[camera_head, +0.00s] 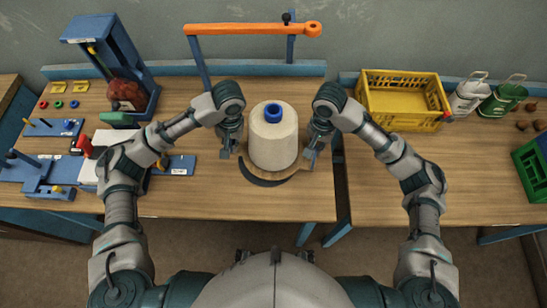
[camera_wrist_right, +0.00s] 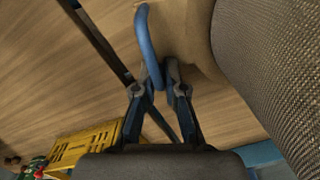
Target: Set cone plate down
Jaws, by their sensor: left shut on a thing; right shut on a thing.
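The cone (camera_head: 273,140) is a large cream yarn cone with a blue ring at its top. It stands upright on a tan plate (camera_head: 296,169). In the right wrist view the cone's woven side (camera_wrist_right: 275,70) fills the right, with the plate's edge (camera_wrist_right: 188,30) beside it. My right gripper (camera_head: 312,152) is shut on the plate's blue handle (camera_wrist_right: 149,45). My left gripper (camera_head: 228,150) is at the plate's left side, shut on the plate; its handle there is mostly hidden. A dark curved shape (camera_head: 262,181) shows under the plate's front. I cannot tell whether the plate touches the table.
The wooden table (camera_head: 230,205) is clear in front of the plate. An orange bar (camera_head: 250,29) on blue posts stands behind. A yellow crate (camera_head: 400,100) stands on the right table, past a narrow gap. Blue fixtures (camera_head: 115,70) and small parts fill the left.

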